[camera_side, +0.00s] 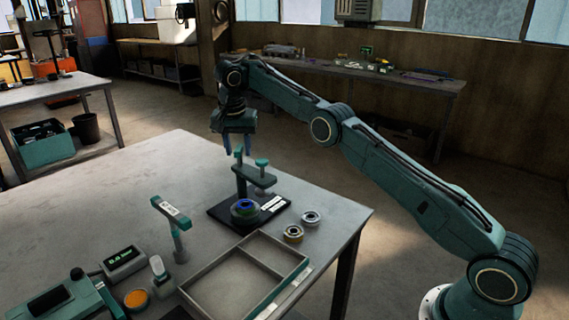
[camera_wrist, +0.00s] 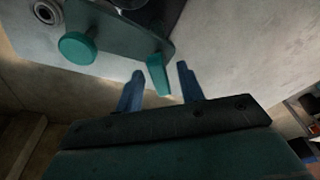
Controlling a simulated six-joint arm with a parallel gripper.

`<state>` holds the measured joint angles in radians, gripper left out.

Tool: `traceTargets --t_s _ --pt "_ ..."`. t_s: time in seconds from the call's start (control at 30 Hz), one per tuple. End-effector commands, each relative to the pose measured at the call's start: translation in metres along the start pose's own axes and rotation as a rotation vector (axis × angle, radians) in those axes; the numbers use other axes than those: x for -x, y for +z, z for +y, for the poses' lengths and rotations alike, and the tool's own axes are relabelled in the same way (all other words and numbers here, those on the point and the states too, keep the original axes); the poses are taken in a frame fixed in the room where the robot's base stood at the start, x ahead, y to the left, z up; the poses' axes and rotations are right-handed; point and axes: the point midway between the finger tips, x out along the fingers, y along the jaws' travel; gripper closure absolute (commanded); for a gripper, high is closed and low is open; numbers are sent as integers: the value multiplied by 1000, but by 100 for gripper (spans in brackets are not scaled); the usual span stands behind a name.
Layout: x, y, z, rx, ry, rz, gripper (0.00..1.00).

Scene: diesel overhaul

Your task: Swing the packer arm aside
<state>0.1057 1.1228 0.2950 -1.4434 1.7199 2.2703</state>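The packer stand has a black base (camera_side: 224,214) on the grey table. Its dark packer arm (camera_side: 256,177) reaches over a ring part with a blue centre (camera_side: 244,208). The arm carries a round teal knob (camera_side: 262,162) and an upright teal handle (camera_side: 238,153). In the wrist view, the knob (camera_wrist: 77,48) is left of my fingers and the handle (camera_wrist: 157,75) appears between them. My gripper (camera_side: 238,147) is above the handle, pointing down. The wrist view shows my gripper (camera_wrist: 160,69) open, with its blue fingers apart. I cannot tell whether either finger touches the handle.
Two small rings, one yellowish (camera_side: 293,234) and one grey (camera_side: 311,218), lie right of the stand. A divided tray (camera_side: 205,303) is in front. A teal-topped post (camera_side: 178,235), a display box (camera_side: 124,262) and an orange disc (camera_side: 136,299) stand left. The table's back left is clear.

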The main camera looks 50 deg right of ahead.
Motion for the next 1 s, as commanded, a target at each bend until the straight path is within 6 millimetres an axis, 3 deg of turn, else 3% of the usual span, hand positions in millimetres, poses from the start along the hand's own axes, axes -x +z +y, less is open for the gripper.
traceTargets --t_s 0.27,0.8,1.0 --pt "5 -1 0 0 0 0 62" --pt "47 -9 0 0 2 1 62" --pt "54 -11 0 1 1 0 62"
